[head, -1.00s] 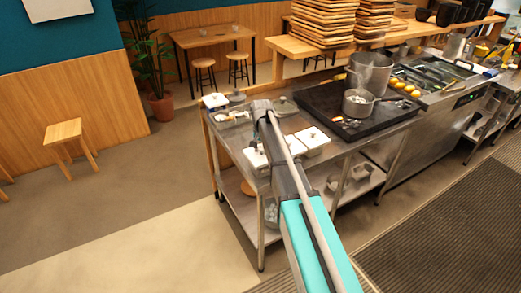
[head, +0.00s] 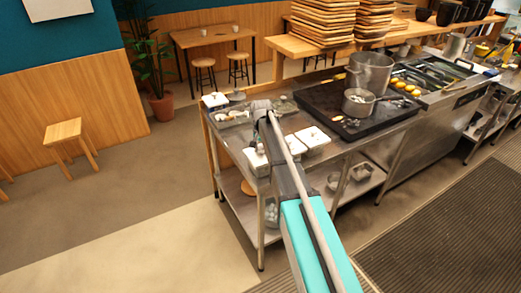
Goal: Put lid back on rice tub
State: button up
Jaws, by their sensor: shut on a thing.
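My arm reaches over the steel counter (head: 236,139), and its grey wrist end (head: 262,108) is above the left part of the counter. My gripper's fingers are hidden behind the arm, so what they touch does not show. A white-topped tub (head: 312,137) stands just right of the arm. Another white tub (head: 254,162) stands at the front, partly covered by the arm. A round grey lid-like piece (head: 284,105) shows just right of the wrist. Which of these is the rice tub or its lid is too small to tell.
Small containers (head: 215,100) stand at the counter's back left. To the right are a black hob (head: 322,108) with a saucepan (head: 357,103) and a tall pot (head: 370,72). Stacked wooden trays (head: 325,22) sit on the shelf behind.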

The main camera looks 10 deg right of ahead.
jog(key=shift+f, duration=0.15)
dwell(0.5)
jog(key=o, duration=1.2)
jog(key=shift+o, duration=0.9)
jog(key=shift+w, duration=0.1)
jog(key=shift+r+p, duration=3.4)
jog(key=shift+r, duration=0.1)
